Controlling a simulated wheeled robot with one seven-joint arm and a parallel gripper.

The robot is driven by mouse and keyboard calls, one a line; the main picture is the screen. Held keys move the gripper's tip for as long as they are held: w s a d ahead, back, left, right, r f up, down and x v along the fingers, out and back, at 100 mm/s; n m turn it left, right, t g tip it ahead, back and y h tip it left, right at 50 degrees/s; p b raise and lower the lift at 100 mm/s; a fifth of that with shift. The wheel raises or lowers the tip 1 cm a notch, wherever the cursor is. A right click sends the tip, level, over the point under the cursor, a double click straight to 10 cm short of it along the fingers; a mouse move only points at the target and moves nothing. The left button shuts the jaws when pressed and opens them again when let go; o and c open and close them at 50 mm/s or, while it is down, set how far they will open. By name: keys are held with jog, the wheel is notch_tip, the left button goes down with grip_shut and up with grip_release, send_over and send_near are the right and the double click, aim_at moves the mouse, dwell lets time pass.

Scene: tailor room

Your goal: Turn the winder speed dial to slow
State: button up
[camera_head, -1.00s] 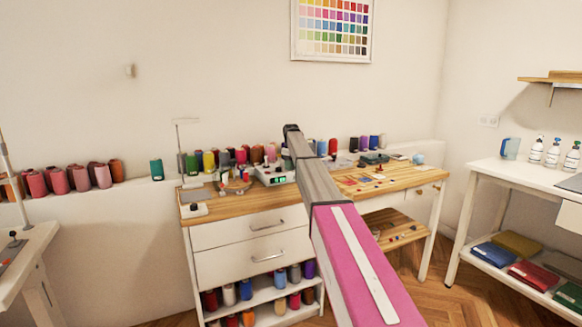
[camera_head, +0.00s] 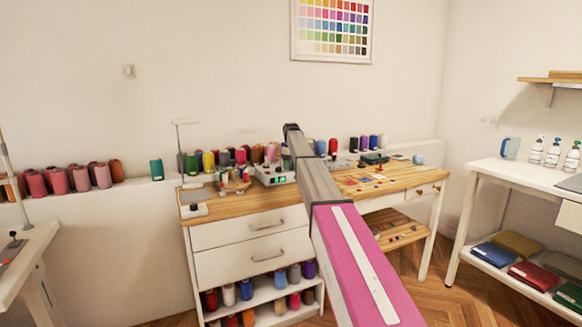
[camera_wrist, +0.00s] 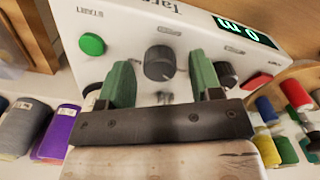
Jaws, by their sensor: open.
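The winder's pale control box (camera_wrist: 190,30) fills the upper wrist view, upside down. A dark round dial (camera_wrist: 160,62) with a light pointer mark sits mid-panel; its scale is too small to read. A second dark knob (camera_wrist: 227,75) is to its right, partly behind my right finger. My gripper (camera_wrist: 162,75) is open and empty, its green fingers on either side of the middle dial; I cannot tell whether they touch it. In the head view, the control box (camera_head: 272,174) stands on the wooden cabinet top, and my arm hides the gripper.
The box has a green START button (camera_wrist: 92,44), a lit display (camera_wrist: 245,32) and a red button (camera_wrist: 257,81). Thread cones stand close by, including a purple one (camera_wrist: 57,132). The winder stand (camera_head: 196,208) is left of the box; a work table (camera_head: 395,180) is right.

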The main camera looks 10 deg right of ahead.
notch_tip(320, 180, up, 10)
jog(key=shift+r, duration=0.15)
dwell(0.3)
